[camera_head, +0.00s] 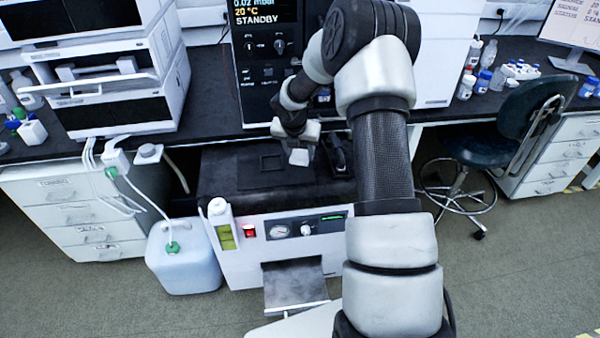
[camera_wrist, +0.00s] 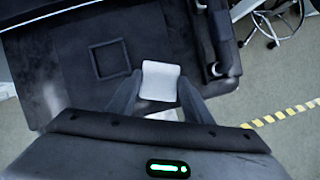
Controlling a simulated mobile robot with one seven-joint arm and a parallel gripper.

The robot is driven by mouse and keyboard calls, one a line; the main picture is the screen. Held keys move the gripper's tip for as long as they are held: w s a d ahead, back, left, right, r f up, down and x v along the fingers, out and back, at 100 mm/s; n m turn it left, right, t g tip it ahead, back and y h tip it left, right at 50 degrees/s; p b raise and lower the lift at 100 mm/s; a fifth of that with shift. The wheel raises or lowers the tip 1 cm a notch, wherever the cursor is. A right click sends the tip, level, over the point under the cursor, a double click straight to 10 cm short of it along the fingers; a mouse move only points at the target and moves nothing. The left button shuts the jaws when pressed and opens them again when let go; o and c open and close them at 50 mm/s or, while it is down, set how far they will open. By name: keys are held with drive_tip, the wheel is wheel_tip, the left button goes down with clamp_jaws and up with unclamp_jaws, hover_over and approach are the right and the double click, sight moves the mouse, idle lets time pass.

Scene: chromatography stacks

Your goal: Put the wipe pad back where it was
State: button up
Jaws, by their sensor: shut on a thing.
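The wipe pad (camera_wrist: 160,80) is a small white block with a rounded top. My gripper (camera_wrist: 158,94) is shut on it, with one dark finger on each side. In the head view the white pad (camera_head: 299,157) shows below my gripper, above the black top of the low pump unit (camera_head: 222,178). A dark square frame (camera_wrist: 110,59) lies on that black top, left of the pad in the wrist view. The square also shows in the head view (camera_head: 273,163). I cannot tell how high the pad is above the top.
A dark raised fitting (camera_wrist: 215,45) stands along the right side of the black top. A tall black instrument (camera_head: 262,60) stands behind. A white jug (camera_head: 184,258) is at the left, and a stool (camera_head: 480,150) at the right.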

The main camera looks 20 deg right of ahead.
wheel_tip(320, 180, down, 7)
drive_tip(key=shift+r+b, duration=0.1)
drive_tip(key=shift+b, duration=0.6)
drive_tip(key=shift+f, duration=0.2)
drive_tip(key=o, duration=0.9)
drive_tip(key=shift+o, duration=0.2)
drive_tip(key=shift+r, duration=0.1)
